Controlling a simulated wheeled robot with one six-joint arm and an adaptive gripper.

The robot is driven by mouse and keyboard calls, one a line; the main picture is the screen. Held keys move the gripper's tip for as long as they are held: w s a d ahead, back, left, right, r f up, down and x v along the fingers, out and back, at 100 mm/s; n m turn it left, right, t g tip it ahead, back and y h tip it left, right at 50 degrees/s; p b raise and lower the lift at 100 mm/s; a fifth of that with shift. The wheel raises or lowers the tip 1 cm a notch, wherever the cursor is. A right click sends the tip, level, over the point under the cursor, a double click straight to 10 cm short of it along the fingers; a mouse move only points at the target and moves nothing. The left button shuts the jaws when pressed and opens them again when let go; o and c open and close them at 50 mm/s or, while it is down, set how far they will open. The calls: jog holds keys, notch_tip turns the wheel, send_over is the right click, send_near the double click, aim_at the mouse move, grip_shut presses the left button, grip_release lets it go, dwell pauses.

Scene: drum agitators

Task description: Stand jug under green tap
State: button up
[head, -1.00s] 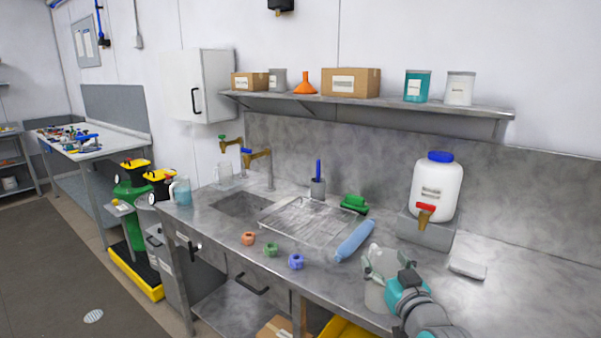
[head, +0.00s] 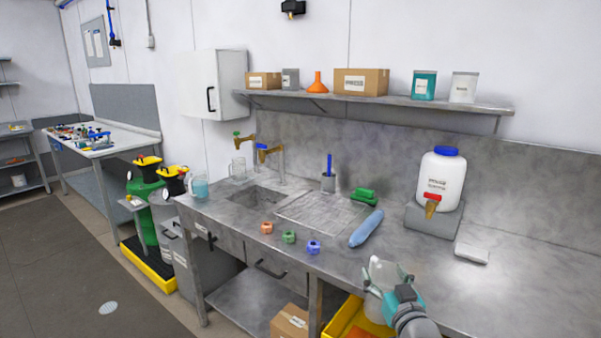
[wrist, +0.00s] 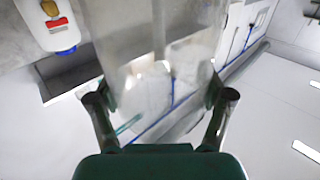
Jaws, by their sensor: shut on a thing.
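My gripper (head: 391,290) is shut on a clear jug (head: 374,285), held at the front edge of the counter on the right. In the wrist view, the jug's clear wall (wrist: 150,50) fills the space between the two fingers (wrist: 160,100). The jug looks empty. The tap with the green handle (head: 246,140) is on the wall behind the sink, far to the left of my gripper. A tap with a blue handle (head: 275,151) stands just right of it. Another clear jug (head: 237,169) stands near the green tap. A jug of blue liquid (head: 200,188) stands at the counter's left end.
The sink basin (head: 254,196) and drainer (head: 318,215) lie left of my gripper. A white canister (head: 442,180) stands at the right. A shelf (head: 380,103) hangs above.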

jog(key=s+f+h, duration=0.1)
jog(key=s+f, duration=0.1)
jog(key=f, duration=0.8)
jog(key=s+f+m, duration=0.1)
jog(key=s+f, duration=0.2)
jog(key=f, duration=0.8)
jog(key=s+f+h, duration=0.1)
jog(key=s+f, duration=0.2)
jog(key=f, duration=0.8)
jog(key=shift+s+d+f+m+h, duration=0.2)
jog(key=shift+s+d+m+h, duration=0.05)
jog(key=shift+d+m+h, duration=0.1)
jog(key=s+f, duration=0.6)
jog(key=s+a+f, duration=0.1)
jog(key=s+f, duration=0.2)
jog(key=f, duration=0.1)
jog(key=shift+s+a, duration=0.1)
